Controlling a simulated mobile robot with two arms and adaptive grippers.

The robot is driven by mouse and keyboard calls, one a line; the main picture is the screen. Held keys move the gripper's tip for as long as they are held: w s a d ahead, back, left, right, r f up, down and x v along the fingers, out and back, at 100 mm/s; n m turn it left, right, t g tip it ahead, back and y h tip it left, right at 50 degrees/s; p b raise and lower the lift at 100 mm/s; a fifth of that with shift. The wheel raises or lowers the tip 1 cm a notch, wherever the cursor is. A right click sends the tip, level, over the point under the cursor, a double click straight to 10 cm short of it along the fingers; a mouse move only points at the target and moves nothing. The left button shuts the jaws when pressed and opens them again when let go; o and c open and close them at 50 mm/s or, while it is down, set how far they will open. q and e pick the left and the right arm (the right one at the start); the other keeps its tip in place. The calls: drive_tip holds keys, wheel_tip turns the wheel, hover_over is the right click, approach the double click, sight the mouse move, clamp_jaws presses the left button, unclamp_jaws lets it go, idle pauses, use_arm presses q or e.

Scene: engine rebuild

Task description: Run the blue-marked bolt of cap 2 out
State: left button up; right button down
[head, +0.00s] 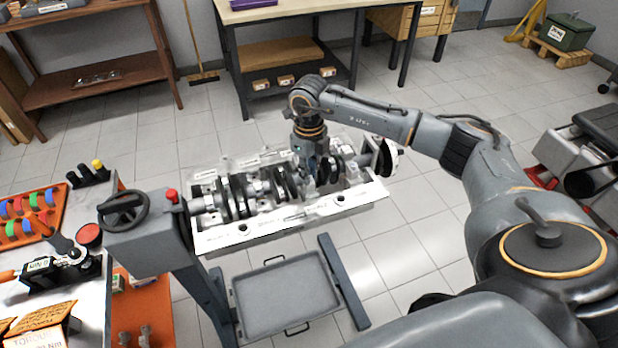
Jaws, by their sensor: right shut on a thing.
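The engine block (345,200) lies on a stand with the crankshaft (236,196) and its caps on top. My right gripper (322,176) points straight down among the crank webs and caps, right of the block's middle. It is shut on what seems to be the blue-marked bolt, but the fingertips hide it. Cap 2 and the bolt's blue mark cannot be made out at this size. My left gripper is not in view.
A grey tray (282,312) lies below the block's front side. The stand's handwheel (122,207) rises at left. At far left is a bench with an orange rack (62,193) and a black tool (62,268). A worktable (228,18) stands behind; floor between is clear.

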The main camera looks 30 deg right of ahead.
drive_tip(key=n+b, duration=0.1)
drive_tip(key=n, duration=0.1)
drive_tip(key=n+b, duration=0.3)
drive_tip(key=shift+f+n, duration=0.25)
drive_tip(key=shift+n, duration=0.05)
drive_tip(key=n+b, duration=0.3)
drive_tip(key=n, duration=0.2)
drive_tip(key=shift+s+n, duration=0.1)
drive_tip(key=shift+n, duration=0.2)
drive_tip(key=n+b, duration=0.2)
drive_tip(key=n, duration=0.3)
drive_tip(key=shift+a+b, duration=0.1)
drive_tip(key=shift+b, duration=0.25)
drive_tip(key=n+b, duration=0.1)
drive_tip(key=n, duration=0.4)
drive_tip(key=shift+s+b, duration=0.1)
drive_tip(key=shift+b, duration=0.2)
drive_tip(key=shift+n, duration=0.3)
drive_tip(key=c, duration=1.5)
unclamp_jaws()
drive_tip(key=shift+o, duration=1)
drive_tip(key=shift+w, duration=0.2)
drive_tip(key=shift+r, duration=0.1)
drive_tip(key=shift+r, duration=0.1)
